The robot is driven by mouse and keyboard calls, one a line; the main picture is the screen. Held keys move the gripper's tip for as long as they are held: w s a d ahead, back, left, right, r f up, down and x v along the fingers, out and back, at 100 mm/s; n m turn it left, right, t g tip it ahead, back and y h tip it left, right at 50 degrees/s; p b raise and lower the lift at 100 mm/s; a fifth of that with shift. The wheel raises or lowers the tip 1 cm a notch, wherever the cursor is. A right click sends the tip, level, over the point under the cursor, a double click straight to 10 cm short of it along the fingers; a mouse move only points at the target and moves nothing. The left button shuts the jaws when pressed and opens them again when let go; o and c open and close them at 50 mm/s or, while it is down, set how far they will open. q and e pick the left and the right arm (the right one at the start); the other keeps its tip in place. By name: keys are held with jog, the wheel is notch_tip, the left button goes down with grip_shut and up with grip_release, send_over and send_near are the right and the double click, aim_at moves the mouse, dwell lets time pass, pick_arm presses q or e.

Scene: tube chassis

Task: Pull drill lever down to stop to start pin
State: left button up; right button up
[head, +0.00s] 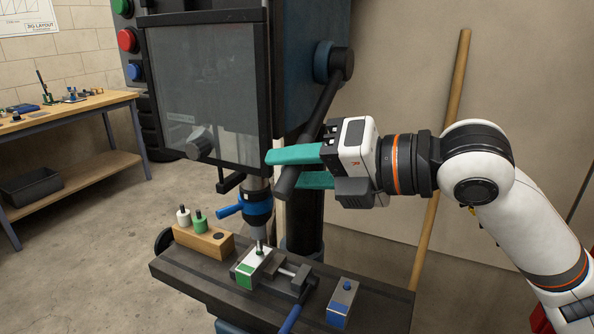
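The drill lever (320,112) is a dark rod that slants down and left from a blue-collared hub on the right of the drill head. Its thick dark grip (287,182) is at the lower end. My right gripper (301,169) comes in from the right with teal fingers on either side of the lever near the grip. One finger passes in front of the lever, and the other shows partly behind it. Whether they press on it is hidden. My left gripper is out of view.
A vise (295,280) clamps the block on the dark drill table (196,278). A wooden holder (203,240) with white and green pegs is left, a blue-topped block (342,303) right. A wooden pole (440,155) leans behind my arm. A workbench (75,107) stands far left.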

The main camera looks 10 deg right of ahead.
notch_tip(320, 180, up, 10)
jog(key=shift+f+p, duration=0.15)
jog(key=shift+p, duration=0.45)
jog(key=shift+s, duration=0.1)
jog(key=v, duration=1.3)
jog(key=shift+w+d+f+p, duration=0.2)
jog(key=shift+w+d+p, duration=0.15)
jog(key=shift+d, duration=0.1)
dwell(0.3)
jog(key=shift+s, duration=0.1)
